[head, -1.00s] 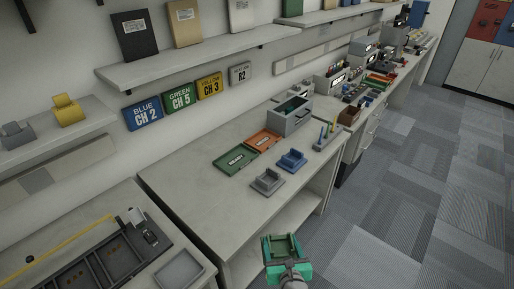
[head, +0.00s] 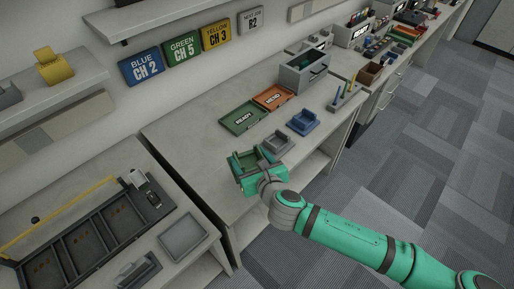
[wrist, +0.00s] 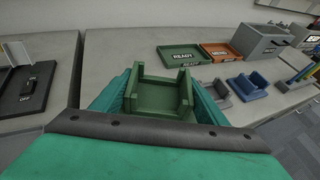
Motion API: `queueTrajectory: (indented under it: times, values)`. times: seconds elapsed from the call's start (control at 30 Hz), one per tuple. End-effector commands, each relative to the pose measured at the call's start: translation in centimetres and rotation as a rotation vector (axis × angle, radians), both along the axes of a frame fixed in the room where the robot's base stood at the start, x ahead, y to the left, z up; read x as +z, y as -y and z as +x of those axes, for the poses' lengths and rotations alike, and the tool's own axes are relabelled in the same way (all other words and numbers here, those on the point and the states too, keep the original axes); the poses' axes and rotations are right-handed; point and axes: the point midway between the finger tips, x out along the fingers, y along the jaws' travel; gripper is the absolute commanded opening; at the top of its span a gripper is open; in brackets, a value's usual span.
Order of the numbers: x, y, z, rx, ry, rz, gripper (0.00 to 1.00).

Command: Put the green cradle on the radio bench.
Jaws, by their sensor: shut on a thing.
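The green cradle (wrist: 158,96) is between the two teal fingers of my gripper (wrist: 158,100) in the wrist view. My gripper (head: 250,175) is shut on it. In the head view the green cradle (head: 245,160) is held over the front edge of the radio bench (head: 190,140), left of the grey cradle. I cannot tell whether it touches the bench top. The lower part of the cradle is hidden by my gripper.
A grey cradle (head: 277,143) and a blue cradle (head: 303,121) stand on the bench. Behind them lie a green READY tray (head: 232,127) and an orange tray (head: 262,102). A grey drawer box (head: 303,77) stands farther along. The bench's left part is clear.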

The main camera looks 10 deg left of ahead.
Motion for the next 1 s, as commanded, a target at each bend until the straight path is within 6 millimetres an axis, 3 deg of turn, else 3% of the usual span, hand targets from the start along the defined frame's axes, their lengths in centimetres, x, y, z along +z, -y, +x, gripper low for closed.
queueTrajectory:
  times: [0.33,0.6,1.0]
  values:
    - [-2.5,-5.2,3.2,0.001,0.005,0.004,0.05]
    - [-6.1,-8.1,4.6,0.008,0.003,0.004,0.05]
    - [-7.9,-9.1,5.6,0.004,0.005,0.003,0.05]
